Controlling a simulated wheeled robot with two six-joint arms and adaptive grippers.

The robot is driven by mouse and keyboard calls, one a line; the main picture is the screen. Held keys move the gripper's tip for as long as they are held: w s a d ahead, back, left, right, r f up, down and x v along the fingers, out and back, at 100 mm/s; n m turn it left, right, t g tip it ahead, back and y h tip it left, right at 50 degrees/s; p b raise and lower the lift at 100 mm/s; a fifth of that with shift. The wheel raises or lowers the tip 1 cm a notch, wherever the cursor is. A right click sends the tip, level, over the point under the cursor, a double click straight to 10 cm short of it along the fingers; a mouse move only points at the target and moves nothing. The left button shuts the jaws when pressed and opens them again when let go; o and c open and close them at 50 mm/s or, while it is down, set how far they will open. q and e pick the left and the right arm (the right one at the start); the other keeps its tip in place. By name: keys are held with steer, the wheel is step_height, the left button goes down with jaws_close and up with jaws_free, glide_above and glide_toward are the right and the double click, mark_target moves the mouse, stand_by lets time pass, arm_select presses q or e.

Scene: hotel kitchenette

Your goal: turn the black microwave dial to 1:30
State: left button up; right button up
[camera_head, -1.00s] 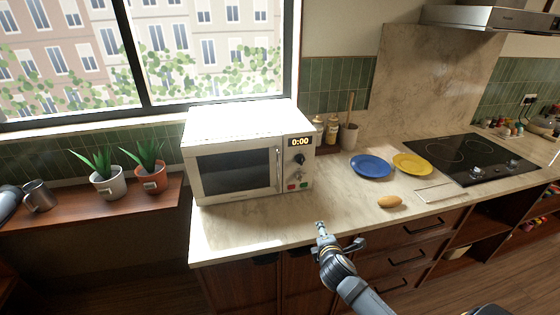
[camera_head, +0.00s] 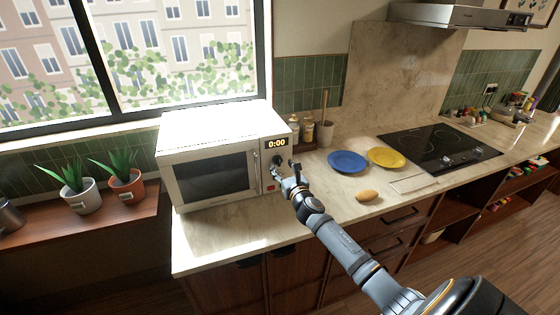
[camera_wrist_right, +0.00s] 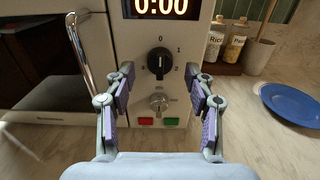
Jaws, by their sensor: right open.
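The white microwave (camera_head: 215,160) stands on the counter with its door shut. Its display (camera_head: 276,143) reads 0:00, and the same display (camera_wrist_right: 161,8) shows in the right wrist view. The black dial (camera_wrist_right: 159,61) has marks 0, 1 and 2 around it, and its pointer line is up at 0. In the head view the dial (camera_head: 277,160) is just beyond my right gripper (camera_head: 288,172). In the wrist view my right gripper (camera_wrist_right: 161,85) is open, its fingers on either side of the dial and apart from it. My left gripper is not in view.
The door handle (camera_wrist_right: 78,50) is to the left. A blue plate (camera_head: 348,161), yellow plate (camera_head: 386,157) and potato-like item (camera_head: 368,196) lie right.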

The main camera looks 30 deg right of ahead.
mark_target(278, 161)
steer(key=shift+x, duration=1.5)
steer(key=c, duration=1.1)
